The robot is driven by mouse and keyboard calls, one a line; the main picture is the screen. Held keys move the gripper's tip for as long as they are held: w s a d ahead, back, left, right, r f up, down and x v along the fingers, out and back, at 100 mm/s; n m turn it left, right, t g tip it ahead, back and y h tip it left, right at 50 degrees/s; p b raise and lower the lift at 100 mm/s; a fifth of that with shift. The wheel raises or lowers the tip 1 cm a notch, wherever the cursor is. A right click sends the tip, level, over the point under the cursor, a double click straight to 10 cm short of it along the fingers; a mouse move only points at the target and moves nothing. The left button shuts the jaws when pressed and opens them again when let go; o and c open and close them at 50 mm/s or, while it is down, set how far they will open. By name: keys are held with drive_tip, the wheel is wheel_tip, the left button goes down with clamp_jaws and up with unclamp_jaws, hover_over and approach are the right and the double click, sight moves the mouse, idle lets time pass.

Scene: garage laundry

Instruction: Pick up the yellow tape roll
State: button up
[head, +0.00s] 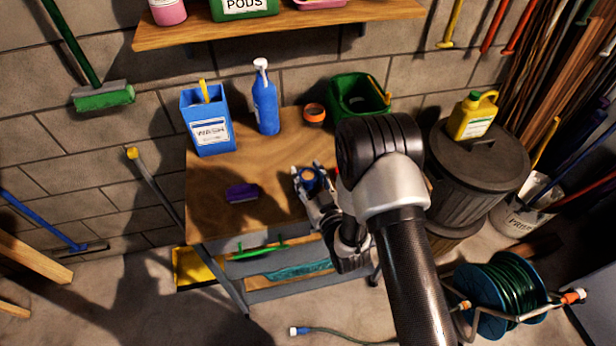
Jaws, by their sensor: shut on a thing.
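My gripper (311,182) is over the right part of the wooden bench top, shut on a small round blue thing (309,178) with a tan middle. The fingers partly cover it, and I cannot tell whether it is lifted off the wood. I cannot make out a plainly yellow tape roll. An orange ring-shaped roll (314,112) sits at the back of the bench, apart from my gripper. My arm hides the right end of the bench.
The bench top (215,185) also holds a blue wash box (208,130), a blue pump bottle (265,105), a green tub (345,92) and a purple brush-like block (242,193). A dark bin (470,185) with a yellow jug (472,117) stands right. The bench's front left is clear.

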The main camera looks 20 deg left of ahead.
drive_tip(key=shift+f, duration=0.15)
drive_tip(key=o, duration=1)
